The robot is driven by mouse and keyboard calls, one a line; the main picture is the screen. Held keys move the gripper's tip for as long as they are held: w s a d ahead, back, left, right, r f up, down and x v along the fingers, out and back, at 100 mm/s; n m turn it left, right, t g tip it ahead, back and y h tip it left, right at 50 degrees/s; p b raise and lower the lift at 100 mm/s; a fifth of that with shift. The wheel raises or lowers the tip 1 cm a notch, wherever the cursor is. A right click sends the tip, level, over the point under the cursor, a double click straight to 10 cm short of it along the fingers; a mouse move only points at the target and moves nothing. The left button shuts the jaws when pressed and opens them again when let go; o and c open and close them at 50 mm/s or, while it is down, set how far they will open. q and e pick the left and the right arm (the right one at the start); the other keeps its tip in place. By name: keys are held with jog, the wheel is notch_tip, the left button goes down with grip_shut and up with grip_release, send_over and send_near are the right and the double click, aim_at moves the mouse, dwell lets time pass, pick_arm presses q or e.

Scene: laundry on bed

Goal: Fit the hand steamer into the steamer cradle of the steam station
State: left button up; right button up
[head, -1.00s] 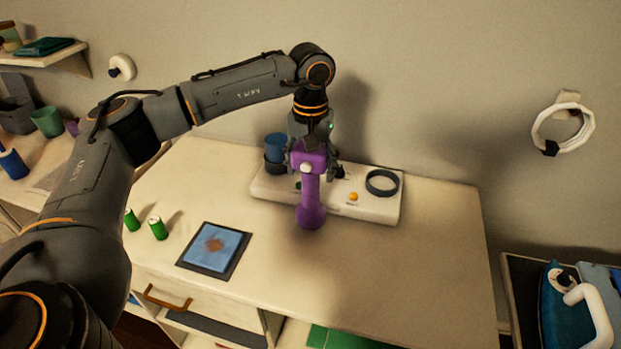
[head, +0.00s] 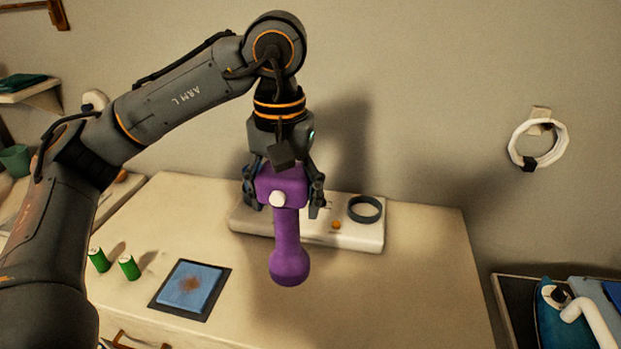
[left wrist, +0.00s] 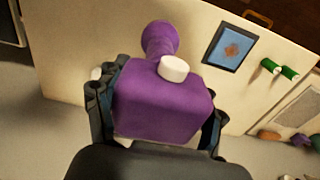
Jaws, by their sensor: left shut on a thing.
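The purple hand steamer (head: 288,240) has a blocky head, a white knob and a handle hanging down to a rounded end. My left gripper (head: 285,195) is shut on its head, one finger on each side, and holds it in front of the steam station. In the left wrist view the steamer (left wrist: 160,100) fills the space between the fingers of the left gripper (left wrist: 155,110). The white steam station (head: 358,236) lies along the back of the table, with a dark ring (head: 364,209) and an orange button. Its left part is hidden behind the gripper and steamer. My right gripper is not in view.
A framed blue pad (head: 190,287) with a brown stain lies at the table's front left, near two green cylinders (head: 128,267). The table's right side is clear. A white ring (head: 538,143) hangs on the wall, and a bin of items (head: 512,310) stands at lower right.

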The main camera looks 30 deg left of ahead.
pick_arm(q)
jog(key=shift+s+d+r, duration=0.1)
jog(key=shift+s, duration=0.15)
jog(key=s+d+f+m, duration=0.2)
jog(key=s+d+f, duration=0.1)
jog(key=f, duration=0.7)
jog(key=shift+d+f+m, duration=0.15)
jog(key=shift+f+m, duration=0.15)
jog(key=shift+f, duration=0.1)
jog(key=shift+w+r, duration=0.1)
jog(key=shift+w, duration=0.05)
